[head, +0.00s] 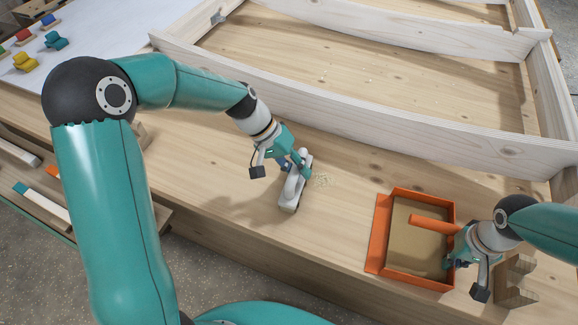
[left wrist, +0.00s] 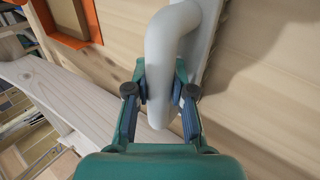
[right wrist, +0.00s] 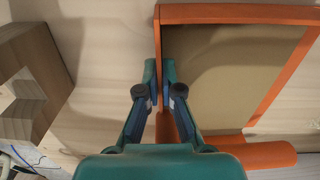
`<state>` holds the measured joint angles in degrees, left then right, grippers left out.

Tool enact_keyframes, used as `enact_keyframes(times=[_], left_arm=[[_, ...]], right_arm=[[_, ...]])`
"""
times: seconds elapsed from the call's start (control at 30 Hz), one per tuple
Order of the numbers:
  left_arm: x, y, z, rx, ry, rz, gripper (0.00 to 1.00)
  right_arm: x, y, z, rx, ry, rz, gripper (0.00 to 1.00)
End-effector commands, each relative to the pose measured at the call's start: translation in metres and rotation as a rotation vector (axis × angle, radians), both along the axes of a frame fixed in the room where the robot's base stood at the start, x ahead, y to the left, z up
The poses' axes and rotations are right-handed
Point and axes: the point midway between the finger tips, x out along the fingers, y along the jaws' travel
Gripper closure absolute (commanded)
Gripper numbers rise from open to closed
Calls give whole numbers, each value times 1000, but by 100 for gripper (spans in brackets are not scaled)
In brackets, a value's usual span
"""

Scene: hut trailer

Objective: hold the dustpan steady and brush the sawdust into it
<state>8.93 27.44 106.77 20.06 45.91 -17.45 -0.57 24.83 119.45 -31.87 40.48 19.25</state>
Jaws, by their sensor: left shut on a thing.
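The orange dustpan (head: 379,240) lies flat on the wooden bench, its broad lip toward the left; its tan floor looks bare. The light grey brush (head: 291,191) is left of it. A small patch of pale sawdust (head: 321,180) lies just right of the brush, between brush and dustpan. My left gripper (head: 303,168) is shut on the brush's curved handle (left wrist: 170,45), with the brush down at the bench. My right gripper (head: 449,264) is at the dustpan's near right side; in the right wrist view its fingers (right wrist: 159,88) are close together on either side of the orange wall.
A pale wooden frame (head: 370,118) stands along the back of the bench. A notched wooden block (head: 514,282) sits right of the dustpan. Small coloured clamps (head: 54,40) lie at the far left. The bench between brush and dustpan is clear except for sawdust.

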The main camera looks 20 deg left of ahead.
Motion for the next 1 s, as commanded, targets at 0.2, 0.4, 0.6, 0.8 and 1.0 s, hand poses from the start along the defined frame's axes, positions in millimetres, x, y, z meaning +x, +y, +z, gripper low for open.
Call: enact_keyframes(times=[0.2, 0.4, 0.6, 0.8, 1.0], left_arm=[[0, -9, -2, 0, 4, -4, 100], [1, -27, -1, 0, 4, -4, 100], [4, -46, 1, 0, 4, -5, 100], [5, -53, 2, 0, 3, -1, 100], [7, -66, 1, 0, 1, -3, 100]], right_arm=[[0, 0, 0, 0, -1, 0, 100], [0, 0, 0, 0, -1, 0, 100], [0, 0, 0, 0, -1, 0, 100], [0, 0, 0, 0, -1, 0, 100], [0, 0, 0, 0, -1, 0, 100]])
